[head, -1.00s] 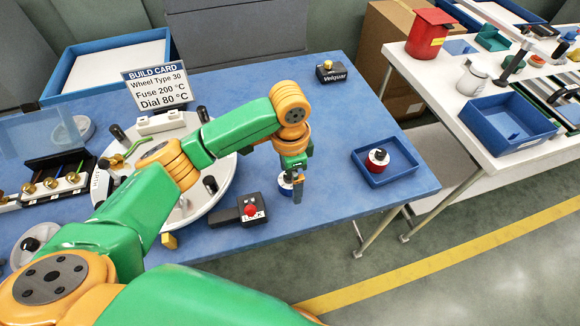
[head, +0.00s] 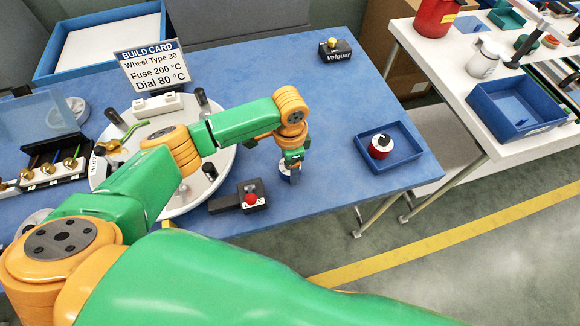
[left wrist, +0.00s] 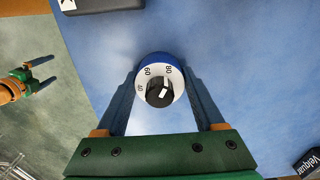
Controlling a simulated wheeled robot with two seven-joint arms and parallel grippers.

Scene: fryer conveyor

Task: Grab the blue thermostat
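The blue thermostat (left wrist: 175,62) is a round blue body with a white dial face marked 40, 60 and 80 and a black knob. My left gripper (left wrist: 160,78) has its two fingers against opposite sides of it in the left wrist view. In the head view my left gripper (head: 291,164) points down over the blue table, with the thermostat partly hidden at its fingertips. I cannot tell whether the thermostat is off the tabletop. My right gripper (left wrist: 42,74) shows at the left edge of the left wrist view, fingers apart and empty, over the floor.
A blue tray (head: 412,152) holding a red thermostat (head: 380,146) is on the right. A black box with a red button (head: 251,200) and a white round plate (head: 222,165) lie left of the gripper. A Velquar box (head: 335,50) stands behind.

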